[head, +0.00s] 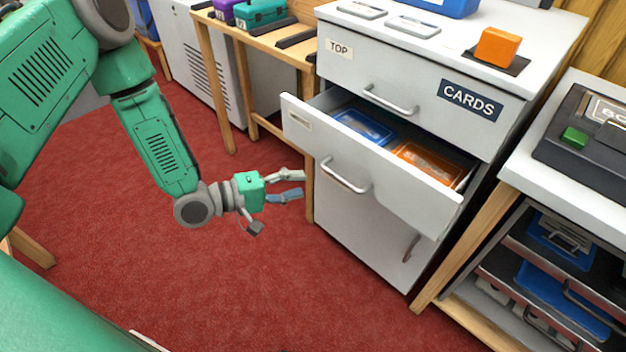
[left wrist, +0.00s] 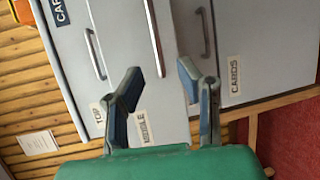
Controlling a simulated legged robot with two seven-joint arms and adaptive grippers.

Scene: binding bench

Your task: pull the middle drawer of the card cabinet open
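The pale grey card cabinet (head: 365,225) stands right of centre in the head view. Its middle drawer (head: 385,165) is pulled out, showing a blue item (head: 362,127) and an orange item (head: 428,162) inside. The middle drawer's bar handle (head: 345,178) is on its front; it also shows in the left wrist view (left wrist: 153,38). My left gripper (head: 303,184) is open and empty, left of the drawer front and apart from the handle. In the left wrist view its fingers (left wrist: 160,82) are spread, facing the drawer front with the MIDDLE label. My right gripper is not in view.
The top drawer (head: 420,85) is shut. The bottom handle (head: 410,247) is below the open drawer. A wooden table (head: 255,36) with cases stands behind left; a bench with a dark device (head: 590,150) is at the right. The red floor (head: 260,290) is clear.

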